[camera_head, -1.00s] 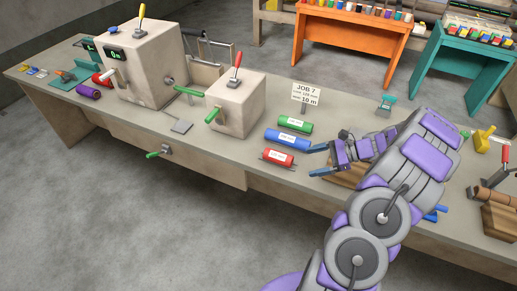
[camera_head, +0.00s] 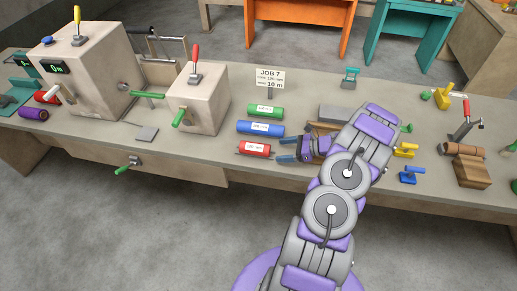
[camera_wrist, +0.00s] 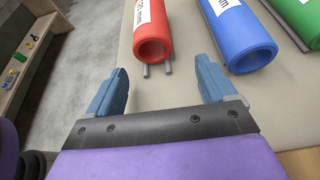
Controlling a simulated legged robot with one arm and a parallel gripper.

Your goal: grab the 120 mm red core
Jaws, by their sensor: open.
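The red core (camera_head: 254,148) is a hollow tube with a white label, lying at the front of the row of cores on the bench. In the wrist view the red core (camera_wrist: 153,44) points its open end at me and rests on two thin grey rods. Its label is only partly readable. My gripper (camera_head: 280,150) is open and empty, just right of that end. In the wrist view the blue fingers of my gripper (camera_wrist: 160,67) stand one on each side of the tube's end line, apart from it.
A blue core (camera_head: 260,128) and a green core (camera_head: 265,111) lie behind the red one; in the wrist view the blue core (camera_wrist: 238,42) is close beside the right finger. A sign reading JOB 7 (camera_head: 269,77) stands behind. A box with levers (camera_head: 199,98) stands left.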

